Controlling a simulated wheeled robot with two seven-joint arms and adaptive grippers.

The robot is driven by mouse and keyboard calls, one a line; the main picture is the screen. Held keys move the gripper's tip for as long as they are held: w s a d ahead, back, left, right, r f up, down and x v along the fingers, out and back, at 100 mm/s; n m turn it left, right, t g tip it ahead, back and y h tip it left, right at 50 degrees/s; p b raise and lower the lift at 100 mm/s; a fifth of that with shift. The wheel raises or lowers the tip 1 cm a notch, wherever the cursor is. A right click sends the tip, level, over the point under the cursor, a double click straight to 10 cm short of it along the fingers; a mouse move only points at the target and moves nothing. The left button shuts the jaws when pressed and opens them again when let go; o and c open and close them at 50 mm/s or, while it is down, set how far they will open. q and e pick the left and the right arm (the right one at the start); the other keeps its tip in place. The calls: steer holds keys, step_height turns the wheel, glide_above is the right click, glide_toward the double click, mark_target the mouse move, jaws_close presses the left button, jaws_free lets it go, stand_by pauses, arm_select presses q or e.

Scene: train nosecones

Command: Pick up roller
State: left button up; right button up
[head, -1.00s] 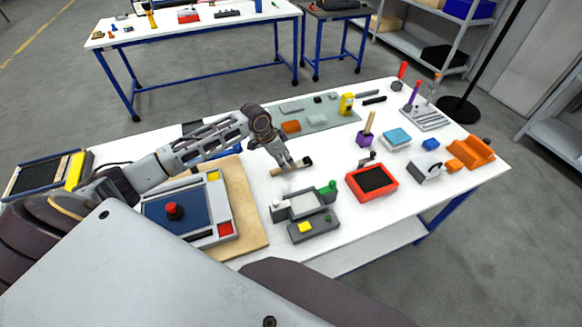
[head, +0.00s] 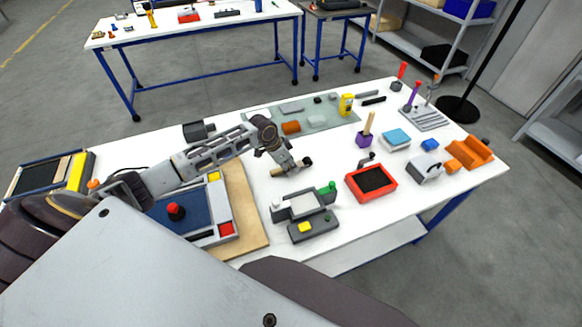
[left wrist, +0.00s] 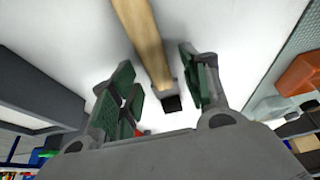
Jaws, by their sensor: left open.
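The roller lies on the white table (head: 340,225). Its wooden handle (head: 276,172) and dark end (head: 308,161) show on either side of my left gripper (head: 291,169) in the head view. My left gripper is open, right over the roller. In the left wrist view, the handle (left wrist: 146,40) runs from the top edge down between the green-padded fingers of the gripper (left wrist: 158,84), with clear gaps on both sides. The roller's dark end (left wrist: 171,103) is near the gripper's palm and partly hidden. My right gripper is not in view.
A grey device with a green knob (head: 326,187) stands just in front of the roller. A red-framed tray (head: 354,184) is to the right. A grey-green mat (head: 340,118) with small parts lies behind. A wooden board (head: 246,205) with a control panel is left.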

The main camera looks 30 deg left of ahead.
arm_select(q)
steer(key=shift+f, duration=0.15)
stand_by(0.3)
jaws_close()
